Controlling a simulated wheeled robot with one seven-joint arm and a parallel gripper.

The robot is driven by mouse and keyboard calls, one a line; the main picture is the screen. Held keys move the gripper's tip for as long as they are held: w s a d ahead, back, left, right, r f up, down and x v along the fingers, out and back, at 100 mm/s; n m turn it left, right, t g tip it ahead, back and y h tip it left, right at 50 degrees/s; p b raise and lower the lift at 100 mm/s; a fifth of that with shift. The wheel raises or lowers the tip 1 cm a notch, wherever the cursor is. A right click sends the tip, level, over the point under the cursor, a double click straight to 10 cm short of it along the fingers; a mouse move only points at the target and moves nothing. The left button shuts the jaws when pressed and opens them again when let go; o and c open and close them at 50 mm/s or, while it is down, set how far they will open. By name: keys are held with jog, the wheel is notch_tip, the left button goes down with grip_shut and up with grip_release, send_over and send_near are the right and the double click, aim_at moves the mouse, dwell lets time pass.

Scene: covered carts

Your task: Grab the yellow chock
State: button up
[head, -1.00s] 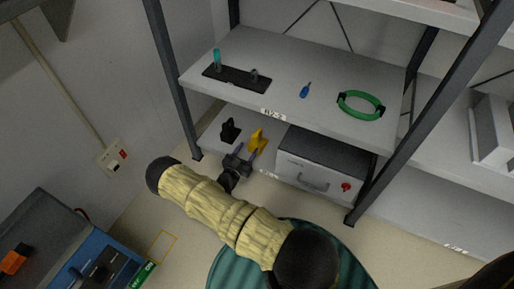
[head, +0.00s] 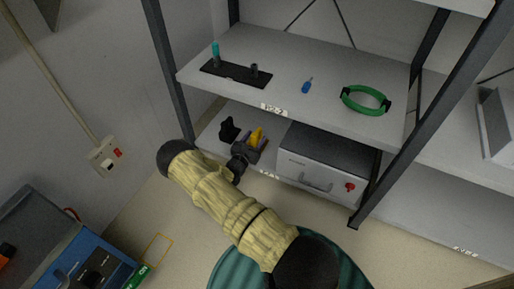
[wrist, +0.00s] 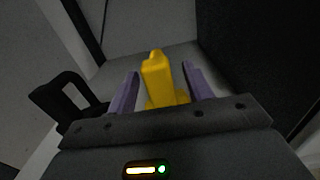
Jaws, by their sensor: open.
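The yellow chock (head: 257,135) stands on the lower shelf (head: 212,137), partly hidden behind my gripper in the head view. In the wrist view the yellow chock (wrist: 158,80) stands upright between the two purple fingers of my gripper (wrist: 163,82). The fingers are open, one on each side of it, with a visible gap on both sides. A black chock (head: 229,129) stands to its left on the same shelf; it also shows at the left in the wrist view (wrist: 68,103).
A grey box with a handle (head: 322,165) stands on the lower shelf, right of the yellow chock. The upper shelf (head: 300,62) is close above and holds a black tray (head: 236,74), a blue item (head: 307,87) and a green ring (head: 365,100). A dark rack post (head: 168,75) stands at the left.

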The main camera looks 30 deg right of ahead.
jog(key=shift+w+d, duration=0.3)
jog(key=shift+d, duration=0.05)
jog(key=shift+a, duration=0.1)
jog(key=shift+c, duration=0.4)
grip_shut()
